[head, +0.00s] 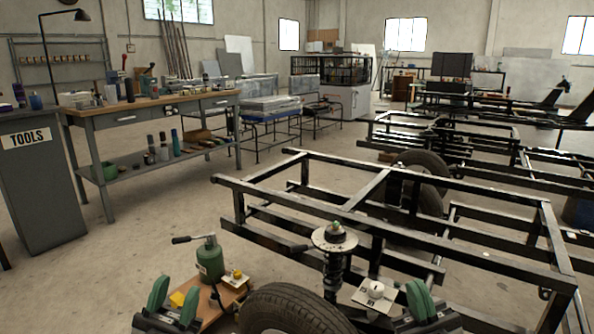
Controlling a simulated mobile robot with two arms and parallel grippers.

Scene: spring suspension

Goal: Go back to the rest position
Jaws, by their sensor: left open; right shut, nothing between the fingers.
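Neither gripper appears to touch the strut. The lower parts of both arms are cut off by the picture's edge.
A tyre (290,306) lies low between my grippers. A green jack (209,260) stands by a small wooden surface (207,312) near my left gripper. A white piece with a knob (376,294) is near my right gripper. Black frames (400,229) fill the right; open floor (150,225) lies left.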

